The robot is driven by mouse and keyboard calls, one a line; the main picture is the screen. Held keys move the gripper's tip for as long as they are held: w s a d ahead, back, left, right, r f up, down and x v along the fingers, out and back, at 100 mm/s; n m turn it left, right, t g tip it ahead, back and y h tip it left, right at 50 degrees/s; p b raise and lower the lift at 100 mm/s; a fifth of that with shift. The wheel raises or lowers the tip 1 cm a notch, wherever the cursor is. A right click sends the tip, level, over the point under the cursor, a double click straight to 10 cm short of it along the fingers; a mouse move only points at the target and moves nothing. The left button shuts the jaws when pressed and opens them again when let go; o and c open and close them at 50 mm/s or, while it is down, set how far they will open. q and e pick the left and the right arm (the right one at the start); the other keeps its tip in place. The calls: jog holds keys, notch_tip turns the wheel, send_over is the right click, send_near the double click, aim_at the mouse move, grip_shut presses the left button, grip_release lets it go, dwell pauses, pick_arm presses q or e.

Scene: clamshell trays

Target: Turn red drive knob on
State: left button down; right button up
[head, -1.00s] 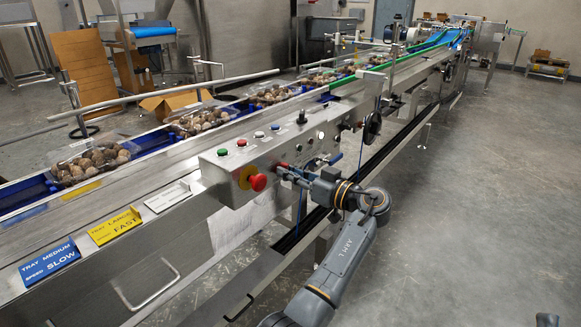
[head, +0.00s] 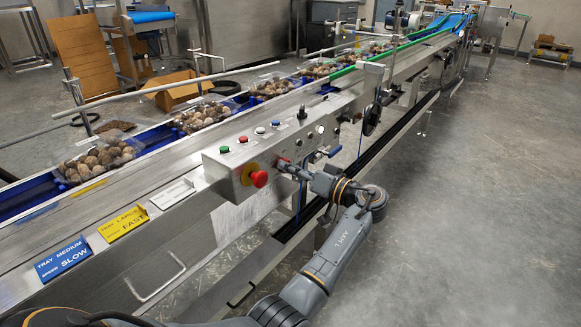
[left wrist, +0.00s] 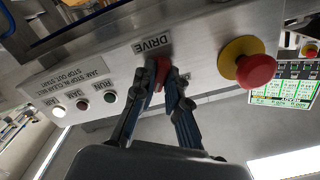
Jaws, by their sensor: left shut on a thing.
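The red drive knob (left wrist: 161,72) is on the steel control panel (head: 232,168), beside the word DRIVE in the left wrist view. My left gripper (head: 287,167) reaches the panel from the front right. In the left wrist view my left gripper (left wrist: 168,82) has its two fingers closed on either side of the red knob, and they partly hide it. The knob's turn angle cannot be told. In the head view the knob is mostly hidden by the gripper. My right gripper is not in view.
A red emergency stop (head: 259,179) on a yellow base sits close beside the gripper. Small green (head: 224,149), red, blue and white buttons are on the panel top. Clamshell trays (head: 99,162) line the conveyor. Open floor lies to the right.

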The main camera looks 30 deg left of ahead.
pick_arm(q)
jog(key=shift+a+r, duration=0.1)
jog(key=shift+r, duration=0.15)
jog(key=c, duration=1.4)
grip_release()
jog(key=shift+o, duration=0.2)
jog(key=shift+f, duration=0.1)
jog(key=d, duration=1.2)
jog(key=shift+s, duration=0.45)
jog(key=shift+f, duration=0.1)
